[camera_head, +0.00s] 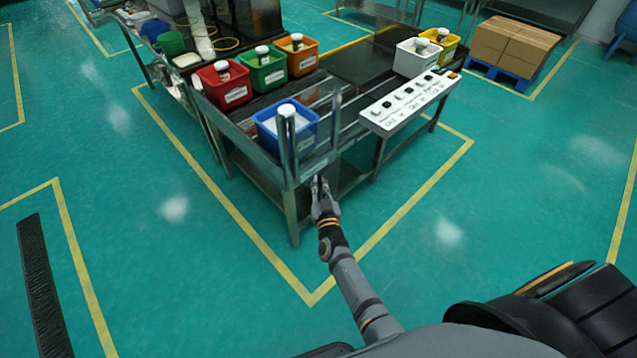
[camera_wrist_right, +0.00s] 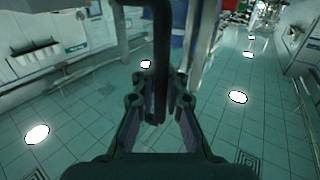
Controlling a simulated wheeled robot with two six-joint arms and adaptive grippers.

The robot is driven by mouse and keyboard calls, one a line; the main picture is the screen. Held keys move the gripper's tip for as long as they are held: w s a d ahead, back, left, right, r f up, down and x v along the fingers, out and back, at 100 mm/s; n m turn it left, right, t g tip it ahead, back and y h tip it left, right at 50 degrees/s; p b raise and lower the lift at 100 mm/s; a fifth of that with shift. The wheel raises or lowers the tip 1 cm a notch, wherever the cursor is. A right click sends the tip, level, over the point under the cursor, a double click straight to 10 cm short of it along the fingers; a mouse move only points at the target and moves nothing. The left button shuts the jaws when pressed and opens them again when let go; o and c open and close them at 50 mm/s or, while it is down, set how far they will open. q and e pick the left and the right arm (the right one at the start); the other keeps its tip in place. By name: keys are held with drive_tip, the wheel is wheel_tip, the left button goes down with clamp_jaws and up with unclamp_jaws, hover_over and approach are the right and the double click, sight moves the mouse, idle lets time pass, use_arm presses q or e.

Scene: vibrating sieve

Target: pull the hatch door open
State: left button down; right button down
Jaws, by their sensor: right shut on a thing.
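My right gripper (camera_head: 322,190) is at the near corner of the metal workbench, below the blue bin. In the right wrist view its fingers (camera_wrist_right: 160,100) are closed around a dark upright bar (camera_wrist_right: 160,55), which looks like a handle. The hatch door itself is hard to make out; metal uprights and rails (camera_head: 288,165) stand at this corner, and I cannot tell which part is the door. My left gripper is not in view.
A blue bin (camera_head: 268,133) with a white-lidded jar stands just above the grip. Red (camera_head: 212,95), green (camera_head: 254,79) and orange (camera_head: 305,64) bins line the bench behind. A white labelled panel (camera_head: 377,118) juts out at right. The green floor in front is clear.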

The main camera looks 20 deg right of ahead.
drive_tip(key=shift+s+f, duration=0.2)
drive_tip(key=shift+f, duration=0.2)
drive_tip(key=c, duration=1.7)
unclamp_jaws()
drive_tip(key=shift+s+r, duration=0.1)
drive_tip(key=o, duration=0.3)
drive_tip(key=shift+s+d+r, duration=0.1)
drive_tip(key=shift+s+r, duration=0.05)
drive_tip(key=shift+r, duration=0.1)
drive_tip(key=shift+w, duration=0.2)
